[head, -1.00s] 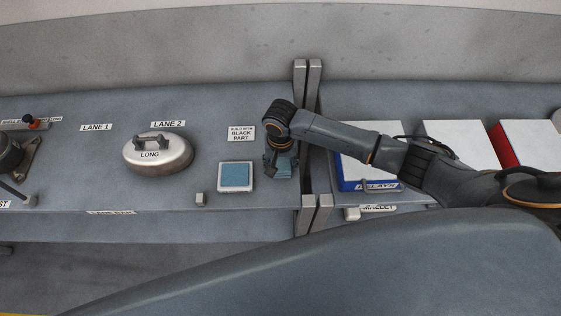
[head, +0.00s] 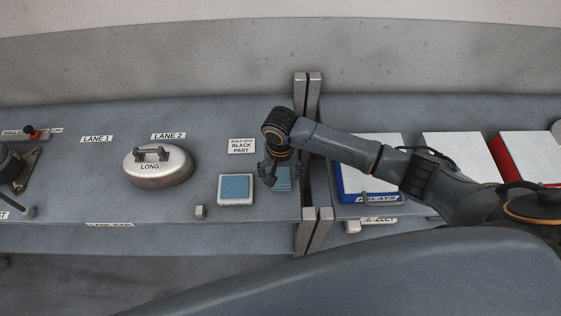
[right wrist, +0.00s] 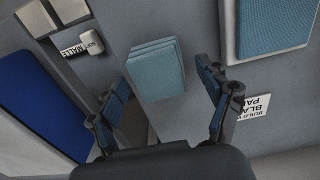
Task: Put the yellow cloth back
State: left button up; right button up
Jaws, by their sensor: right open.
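No yellow cloth shows in either view. A folded teal cloth or pad stack (head: 283,184) lies on the grey bench, left of the metal posts; it also shows in the right wrist view (right wrist: 157,70). My right gripper (head: 274,180) is over it, partly hiding it. In the right wrist view my right gripper (right wrist: 167,100) has its fingers spread wide and empty, with the teal stack ahead of the gap between them. A white-rimmed tray with a teal surface (head: 235,189) lies just left of the stack.
The "LONG" metal weight (head: 158,170) stands further left. A "BLACK PART" label (head: 241,146) lies behind the tray. Upright metal posts (head: 308,205) stand right of my gripper. The blue "RELAYS" bin (head: 372,198) sits under my right arm. Bench between weight and tray is clear.

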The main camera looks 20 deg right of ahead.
aim_at(280, 175)
notch_tip(280, 175, up, 10)
jog(key=b, duration=0.1)
dwell(0.4)
